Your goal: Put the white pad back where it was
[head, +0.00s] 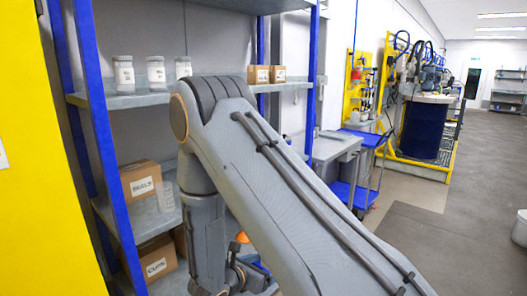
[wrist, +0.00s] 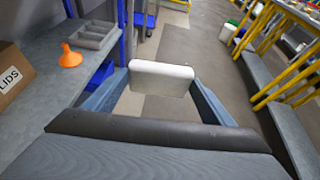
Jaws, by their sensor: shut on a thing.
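The white pad (wrist: 161,78) is held between the two blue-grey fingers of my gripper (wrist: 160,84) in the wrist view. It is a flat, rounded block, held up clear of the floor. My gripper is shut on it. In the head view my arm crosses the middle and hides much of the shelf. There I cannot make out the pad or the fingertips.
A blue-framed shelf (head: 104,130) holds white jars (head: 124,75), small boxes (head: 268,74) and a box marked SEALS (head: 141,180).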

